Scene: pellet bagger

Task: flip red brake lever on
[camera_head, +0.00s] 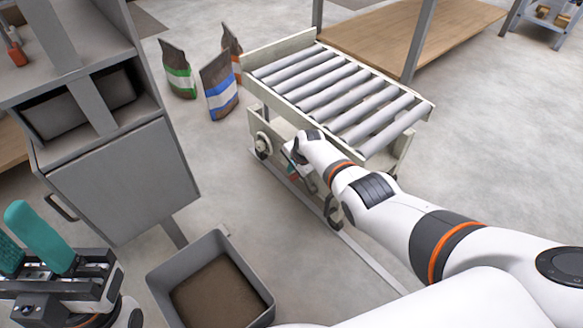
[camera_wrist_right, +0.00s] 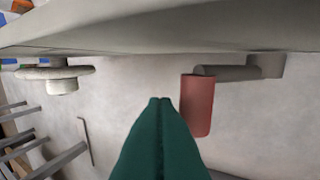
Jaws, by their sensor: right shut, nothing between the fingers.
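The red brake lever shows in the right wrist view as a red cylindrical grip (camera_wrist_right: 197,105) on a grey bar, mounted at the edge of the roller cart (camera_head: 283,118). My right gripper (camera_wrist_right: 160,100) is shut and empty, its teal fingers together. In the wrist picture its tips lie just left of the red grip, with a visible gap between them. In the head view my right gripper (camera_head: 293,171) is low at the near side of the cart, and the lever is mostly hidden there. My left gripper (camera_head: 14,226) is at the lower left, its teal fingers apart and empty.
A grey bin (camera_head: 249,276) with brown contents stands on the floor at the bottom. A grey cabinet machine (camera_head: 128,185) is at left.

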